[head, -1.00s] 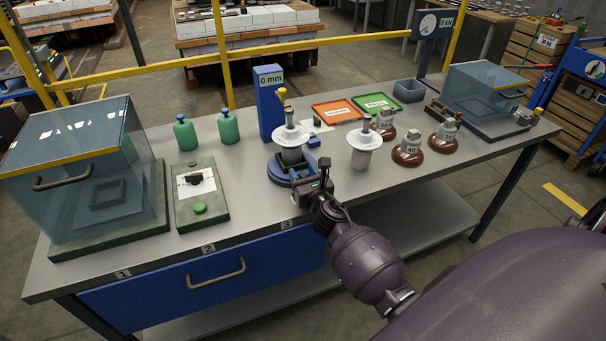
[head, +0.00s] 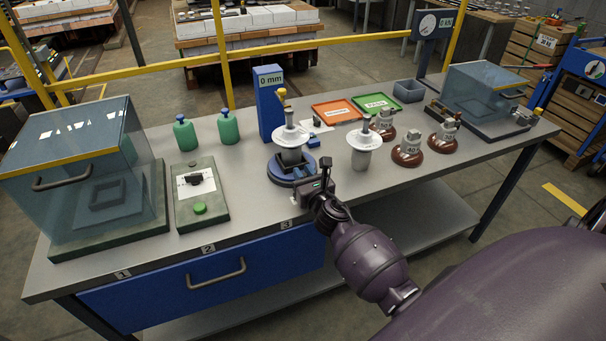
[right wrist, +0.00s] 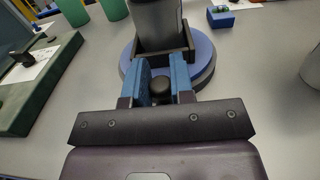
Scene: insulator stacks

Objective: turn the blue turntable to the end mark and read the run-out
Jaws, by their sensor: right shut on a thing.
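The blue turntable (head: 277,172) is a round blue disc on the bench above label 3. A grey insulator (head: 291,156) with a white disc stands upright on it; in the right wrist view its lower part sits in a dark square holder (right wrist: 165,60). My right gripper (right wrist: 159,82) has its blue fingers around a black knob (right wrist: 158,91) at the turntable's near edge. In the head view my right gripper (head: 321,181) is at the turntable's front right. The blue gauge post (head: 270,108) behind reads "0 mm". The end mark cannot be made out. My left gripper is not in view.
An orange tray (head: 336,105) and green tray (head: 398,100) lie behind. A green box with a button (head: 199,208) is left. Bench is clear between.

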